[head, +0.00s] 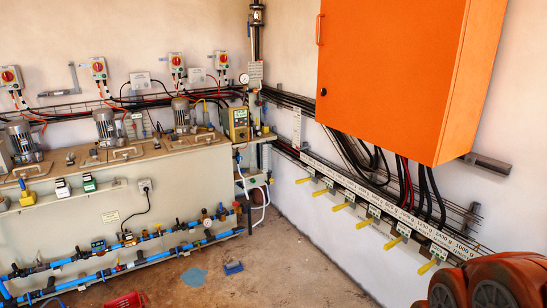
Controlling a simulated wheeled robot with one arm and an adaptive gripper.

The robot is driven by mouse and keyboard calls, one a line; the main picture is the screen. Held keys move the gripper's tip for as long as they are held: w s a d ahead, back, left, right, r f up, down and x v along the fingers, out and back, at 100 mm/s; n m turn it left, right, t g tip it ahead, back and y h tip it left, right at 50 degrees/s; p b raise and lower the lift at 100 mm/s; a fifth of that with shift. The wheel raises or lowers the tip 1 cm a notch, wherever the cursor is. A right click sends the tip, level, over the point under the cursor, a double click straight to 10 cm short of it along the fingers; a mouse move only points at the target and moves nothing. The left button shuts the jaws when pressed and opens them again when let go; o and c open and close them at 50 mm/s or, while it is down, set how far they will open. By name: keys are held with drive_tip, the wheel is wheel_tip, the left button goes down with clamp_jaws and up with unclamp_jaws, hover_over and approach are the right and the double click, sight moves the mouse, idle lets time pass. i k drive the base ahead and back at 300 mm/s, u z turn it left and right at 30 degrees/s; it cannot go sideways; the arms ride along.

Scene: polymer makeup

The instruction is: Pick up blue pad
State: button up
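A flat, irregular light-blue piece (193,277) lies on the brown floor near the bottom middle of the head view; it looks like a pad or cloth. A smaller, darker blue block-like object (233,268) lies on the floor just to its right and a little farther back, apart from it. From this view I cannot tell for certain which of the two is the blue pad. My gripper is not seen in the head view, so its state is hidden.
A red object (126,300) lies at the bottom edge. Blue pipes (130,262) run low along the left bench (175,180). An orange cabinet (395,75) hangs on the right wall above a rail of yellow handles (397,243). The floor right of the blue objects is clear.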

sight(235, 267)
drive_tip(key=u, duration=0.35)
drive_tip(key=i, duration=1.9)
drive_tip(key=u, duration=1)
drive_tip(key=i, duration=1.65)
drive_tip(key=u, duration=0.45)
